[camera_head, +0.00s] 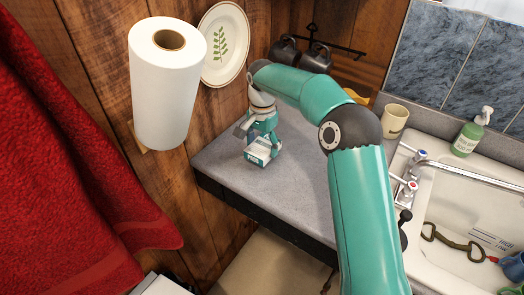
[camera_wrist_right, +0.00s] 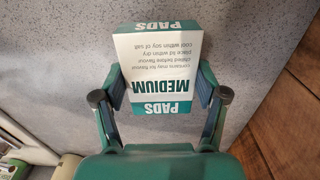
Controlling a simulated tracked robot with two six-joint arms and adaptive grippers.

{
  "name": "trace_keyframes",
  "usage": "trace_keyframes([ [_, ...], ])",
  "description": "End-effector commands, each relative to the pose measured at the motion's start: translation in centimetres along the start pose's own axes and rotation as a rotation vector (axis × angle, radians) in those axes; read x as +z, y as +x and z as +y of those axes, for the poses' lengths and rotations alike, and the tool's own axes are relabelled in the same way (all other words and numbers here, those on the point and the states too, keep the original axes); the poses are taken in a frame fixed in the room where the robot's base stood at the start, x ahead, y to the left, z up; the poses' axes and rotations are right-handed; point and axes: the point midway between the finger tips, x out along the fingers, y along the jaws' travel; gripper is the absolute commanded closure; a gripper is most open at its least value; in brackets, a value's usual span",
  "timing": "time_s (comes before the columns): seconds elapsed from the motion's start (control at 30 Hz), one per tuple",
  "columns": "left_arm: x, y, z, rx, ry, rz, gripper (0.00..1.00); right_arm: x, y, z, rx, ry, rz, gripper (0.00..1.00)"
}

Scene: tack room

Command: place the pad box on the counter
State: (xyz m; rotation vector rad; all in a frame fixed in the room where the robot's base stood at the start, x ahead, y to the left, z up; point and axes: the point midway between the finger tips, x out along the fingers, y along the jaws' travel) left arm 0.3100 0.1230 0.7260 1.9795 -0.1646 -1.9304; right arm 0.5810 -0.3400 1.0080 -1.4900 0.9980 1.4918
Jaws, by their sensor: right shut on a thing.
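The pad box (camera_head: 262,150) is a small white and teal carton on or just above the grey counter (camera_head: 225,166), near its left end. In the right wrist view the pad box (camera_wrist_right: 157,70) shows its "PADS MEDIUM" label upside down between the two fingers. My right gripper (camera_head: 260,136) points down and is shut on the box. It also shows in the wrist view (camera_wrist_right: 160,97), with one finger at each side of the box. Whether the box's underside touches the counter is hard to tell. My left gripper is not in view.
A paper towel roll (camera_head: 165,90) and a plate (camera_head: 225,45) are at the wooden wall on the left. A beige mug (camera_head: 394,121), a soap bottle (camera_head: 468,136) and a sink (camera_head: 450,205) are to the right. The counter in front of the box is clear.

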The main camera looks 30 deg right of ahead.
Motion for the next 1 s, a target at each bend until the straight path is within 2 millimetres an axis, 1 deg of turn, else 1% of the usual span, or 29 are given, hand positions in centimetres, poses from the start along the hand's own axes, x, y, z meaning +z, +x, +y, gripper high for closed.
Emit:
trace_keyframes([
  [0.03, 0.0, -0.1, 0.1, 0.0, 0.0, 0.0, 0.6, 0.0, 0.8, 0.1, 0.004, 0.0, -0.002, 0.63],
  [0.1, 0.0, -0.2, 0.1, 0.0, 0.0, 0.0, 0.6, 0.0, 1.7, 0.1, 0.003, 0.001, -0.001, 0.63],
  [0.17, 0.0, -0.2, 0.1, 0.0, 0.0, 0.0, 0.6, 0.0, 2.1, 0.1, 0.002, 0.001, -0.001, 0.63],
  [0.53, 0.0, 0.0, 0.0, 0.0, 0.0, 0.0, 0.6, 0.0, 2.7, 0.0, 0.0, 0.001, 0.0, 0.63],
  [0.57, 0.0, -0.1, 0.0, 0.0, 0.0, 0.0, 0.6, 0.0, 2.5, 0.0, 0.0, 0.001, 0.0, 0.23],
  [0.6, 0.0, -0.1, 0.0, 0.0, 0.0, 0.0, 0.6, 0.0, 2.5, 0.0, 0.001, 0.001, 0.0, 0.16],
  [0.67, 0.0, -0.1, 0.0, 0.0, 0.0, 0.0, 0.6, 0.0, 2.5, 0.0, 0.001, 0.0, 0.0, 0.06],
  [0.7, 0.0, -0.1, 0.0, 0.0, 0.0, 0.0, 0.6, 0.0, 2.5, 0.0, 0.001, 0.0, 0.0, 0.03],
  [1.0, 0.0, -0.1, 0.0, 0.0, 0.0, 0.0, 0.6, 0.0, 2.5, 0.0, 0.001, 0.0, 0.0, 0.03],
])
